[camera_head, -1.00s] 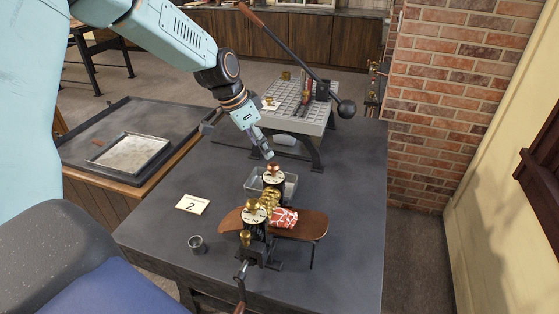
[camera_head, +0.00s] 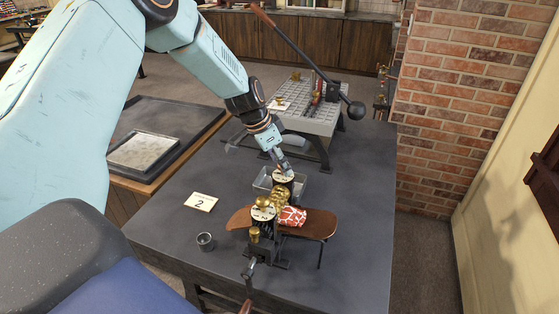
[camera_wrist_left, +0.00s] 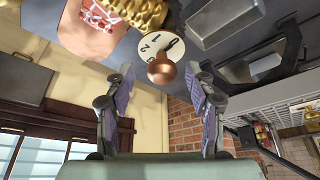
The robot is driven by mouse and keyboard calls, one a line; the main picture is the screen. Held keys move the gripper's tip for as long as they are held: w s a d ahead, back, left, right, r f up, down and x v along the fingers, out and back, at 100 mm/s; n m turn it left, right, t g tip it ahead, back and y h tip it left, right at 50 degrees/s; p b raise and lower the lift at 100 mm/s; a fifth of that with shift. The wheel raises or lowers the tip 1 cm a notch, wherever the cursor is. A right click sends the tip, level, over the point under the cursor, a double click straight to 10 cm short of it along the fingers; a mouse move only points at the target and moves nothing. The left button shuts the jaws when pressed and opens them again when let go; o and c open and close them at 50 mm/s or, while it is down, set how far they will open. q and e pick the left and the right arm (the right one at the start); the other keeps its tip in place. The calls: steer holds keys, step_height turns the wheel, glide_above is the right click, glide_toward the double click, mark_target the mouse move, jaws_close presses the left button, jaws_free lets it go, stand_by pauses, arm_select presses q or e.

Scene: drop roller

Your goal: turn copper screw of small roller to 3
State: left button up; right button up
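The small roller (camera_head: 254,240) stands clamped on the dark workbench, with gold rollers and two white dials on top. The far dial (camera_head: 282,180) is partly covered by my left gripper (camera_head: 285,170), which reaches down from behind it. In the left wrist view, the copper screw (camera_wrist_left: 161,72) is a rounded knob on the white dial (camera_wrist_left: 153,46), where a 1 and a 2 show. The fingers of my left gripper (camera_wrist_left: 160,85) are apart on either side, with a gap to the knob. The near dial (camera_head: 263,211) carries a gold knob. My right gripper is in neither view.
A brown board (camera_head: 312,226) with a red-and-white piece (camera_head: 291,216) extends right of the roller. A metal tray (camera_head: 310,188) lies behind it. A card marked 2 (camera_head: 201,202) and a small cup (camera_head: 205,241) are left. A long-levered press (camera_head: 318,118) stands behind.

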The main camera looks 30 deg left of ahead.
arm_select(q)
steer(key=shift+w, duration=0.15)
steer(key=c, duration=0.3)
steer(key=shift+w+a+f, duration=0.1)
steer(key=shift+f, duration=0.1)
steer(key=shift+c, duration=1.4)
steer(key=shift+r, duration=0.1)
steer(key=c, duration=0.5)
steer(key=shift+c, duration=0.2)
